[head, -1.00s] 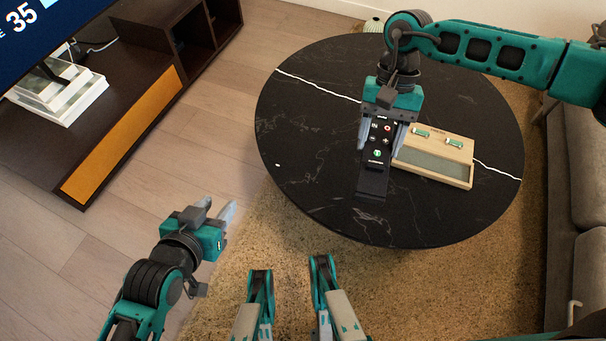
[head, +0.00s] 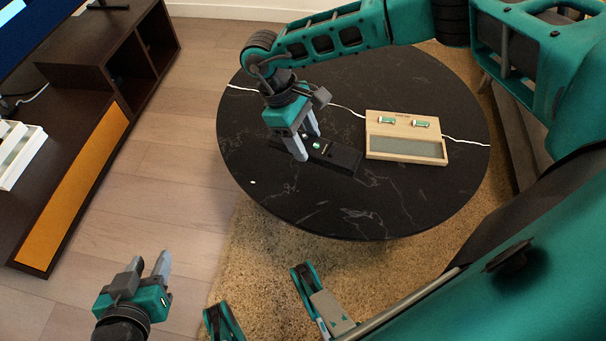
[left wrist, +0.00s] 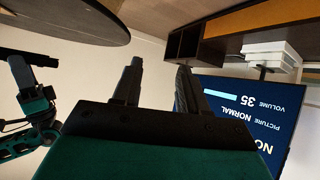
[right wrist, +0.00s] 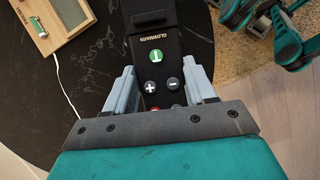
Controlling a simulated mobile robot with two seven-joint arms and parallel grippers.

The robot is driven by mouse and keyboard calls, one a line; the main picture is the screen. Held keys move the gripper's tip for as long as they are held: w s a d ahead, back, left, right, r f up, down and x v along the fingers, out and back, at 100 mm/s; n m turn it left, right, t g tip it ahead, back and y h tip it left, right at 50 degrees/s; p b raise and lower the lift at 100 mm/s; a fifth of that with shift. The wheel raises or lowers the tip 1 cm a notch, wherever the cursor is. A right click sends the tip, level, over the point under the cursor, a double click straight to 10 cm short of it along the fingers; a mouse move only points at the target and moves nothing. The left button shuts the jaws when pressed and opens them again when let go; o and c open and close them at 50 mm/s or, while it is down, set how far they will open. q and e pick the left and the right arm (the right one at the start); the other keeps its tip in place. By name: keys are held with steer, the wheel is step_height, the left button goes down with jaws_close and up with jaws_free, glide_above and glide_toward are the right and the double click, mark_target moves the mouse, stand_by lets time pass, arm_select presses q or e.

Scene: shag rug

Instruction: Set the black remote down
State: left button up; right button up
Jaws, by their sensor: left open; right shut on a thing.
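The black remote (head: 335,154) has a green round button and lies roughly level over the left-middle part of the round black table (head: 300,200). My right gripper (head: 307,147) points down and is shut on the remote, hiding its left end. In the right wrist view, the remote (right wrist: 156,40) is between the two fingers (right wrist: 158,88), with plus, minus and green buttons showing. I cannot tell whether its underside touches the table. My left gripper (head: 152,268) is open and empty, off the table at lower left; its fingers (left wrist: 160,85) are apart in the left wrist view.
A wooden tray (head: 405,155) with two green-and-silver batteries and a grey recess sits right of the remote. A dark TV cabinet (head: 95,130) stands at left, and a beige shag rug (head: 255,260) lies below.

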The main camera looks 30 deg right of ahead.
step_height(320, 180, down, 9)
steer(key=shift+r+b, duration=0.2)
steer(key=shift+b, duration=0.85)
step_height(320, 180, down, 4)
steer(key=shift+f+b, duration=0.25)
steer(key=shift+b, duration=0.5)
arm_select(q)
steer(key=shift+w+d+f+h, duration=0.35)
steer(key=shift+d+f, duration=0.25)
steer(key=shift+f, duration=0.15)
arm_select(e)
steer(key=shift+r, duration=0.1)
steer(key=o, duration=1.1)
steer(key=p+v, duration=0.2)
steer(key=v, duration=0.8)
steer(key=shift+w+a+r, duration=0.1)
steer(key=shift+w+r, duration=0.1)
steer(key=shift+r, duration=0.15)
steer(key=shift+w+a+r+p, duration=0.2)
steer(key=shift+r+p, duration=0.1)
steer(key=shift+r, duration=0.3)
arm_select(q)
steer(key=shift+s+a+r, duration=0.2)
steer(key=shift+a+r, duration=0.2)
steer(key=shift+r, duration=0.1)
